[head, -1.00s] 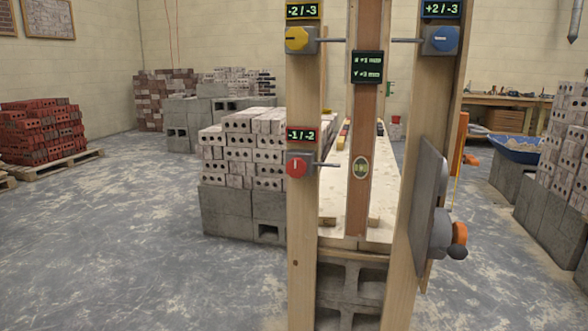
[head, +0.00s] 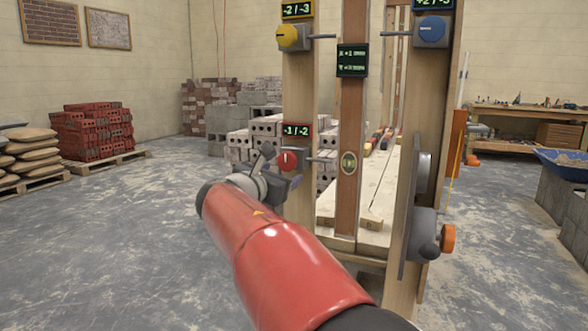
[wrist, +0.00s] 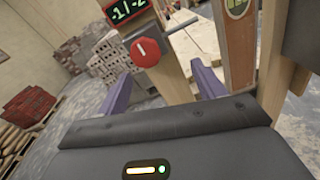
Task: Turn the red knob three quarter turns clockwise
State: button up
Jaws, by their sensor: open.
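The red knob (head: 288,161) is a round dial with a white mark, on a grey block on the left wooden post (head: 298,96). The display above it (head: 297,131) reads -1 / -2. The mark looks near upright in the head view. In the wrist view the knob (wrist: 146,51) sits ahead of my gripper, up and left of the midpoint between the fingers, and the display (wrist: 127,10) shows above it. My gripper (wrist: 162,88) is open, its two purple fingers apart with nothing between them. In the head view my gripper (head: 279,172) is close to the knob; contact cannot be told.
A yellow knob (head: 290,37) with display -2 / -3 and a blue knob (head: 432,29) are higher on the posts. A central board (head: 351,120) carries a small display. Grey floor is open at left.

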aim_at(286, 161)
jog(key=shift+n+t, duration=0.4)
jog(key=shift+n, duration=0.2)
jog(key=w, duration=0.2)
jog(key=w+p, duration=0.1)
jog(key=w, duration=0.4)
jog(key=shift+w+d+r+p, duration=0.2)
jog(key=shift+d+r+p, duration=0.1)
jog(key=shift+r, duration=0.1)
jog(key=c, duration=1)
